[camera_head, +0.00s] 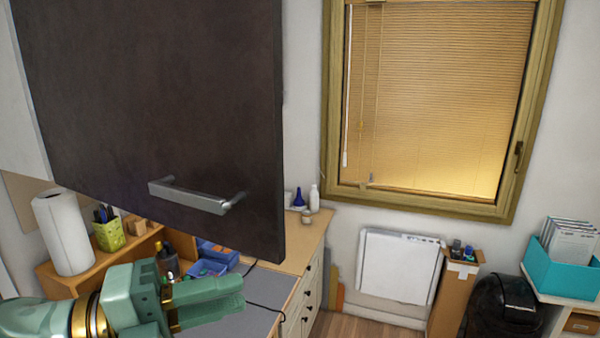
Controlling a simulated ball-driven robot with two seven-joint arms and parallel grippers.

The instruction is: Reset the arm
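My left gripper (238,292) is at the lower left of the head view, on a green arm with gold rings. Its two green fingers point right and lie together with no clear gap. Nothing shows between them. It is in front of the desk and below the dark cabinet door (150,100) with a metal handle (195,196). The gripper appears apart from the door. My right arm and gripper are not in view.
A wooden desk (307,236) carries a paper towel roll (63,233), a green pen holder (108,236) and blue bins (208,268). A window (430,95) is behind. A black trash bin (500,305) and a teal box (560,262) stand at the right.

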